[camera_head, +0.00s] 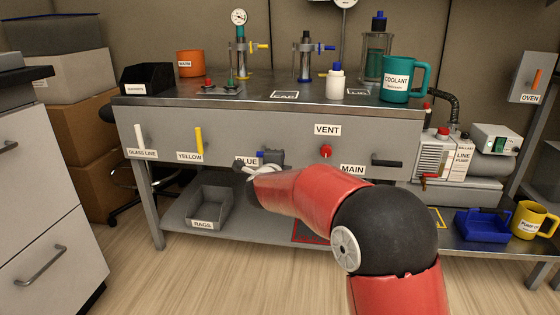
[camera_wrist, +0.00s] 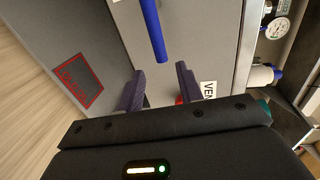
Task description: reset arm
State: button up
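My red and black arm reaches in from the lower right in the head view. My gripper (camera_head: 270,158) is at the bench's front panel, beside the label BLUE (camera_head: 246,161). In the wrist view my gripper (camera_wrist: 160,70) has its two dark fingers apart with nothing between them. The blue handle (camera_wrist: 153,28) lies just beyond the fingertips, its end near the gap. Whether a finger touches it I cannot tell. In the head view my gripper and wrist hide most of this handle.
The panel also bears a white handle (camera_head: 139,138), a yellow handle (camera_head: 199,141), a red VENT knob (camera_head: 326,151) and a black MAIN handle (camera_head: 387,162). A grey RAGS bin (camera_head: 212,206) sits on the lower shelf. A coolant mug (camera_head: 396,92) stands on top. Open floor lies front left.

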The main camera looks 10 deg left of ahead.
jog(key=shift+s, duration=0.25)
jog(key=s+d+r+n+g+y+p, duration=0.1)
jog(key=s+d+r+n+y+p, duration=0.15)
jog(key=s+d+r+n, duration=0.3)
jog(key=s+d+r+n+g+y+p, duration=0.1)
jog(key=s+d+r+n+y+p, duration=0.15)
jog(key=s+r+n, duration=0.4)
jog(key=s+d+f+n+g+h+p, duration=0.1)
jog(key=s+d+n+g+p, duration=0.1)
jog(key=s+d, duration=0.4)
jog(key=s+d+f+n+g+h+p, duration=0.2)
jog(key=s+d, duration=0.4)
jog(key=s, duration=0.8)
jog(key=s+d+f+n+g+h+p, duration=0.1)
jog(key=s+d+n+g+p, duration=0.1)
jog(key=s+d, duration=0.4)
jog(key=s+g+p, duration=0.1)
jog(key=s+g, duration=0.1)
jog(key=s, duration=0.3)
jog(key=shift+f+n, duration=0.15)
jog(key=shift+n, duration=0.15)
jog(key=shift+a, duration=0.1)
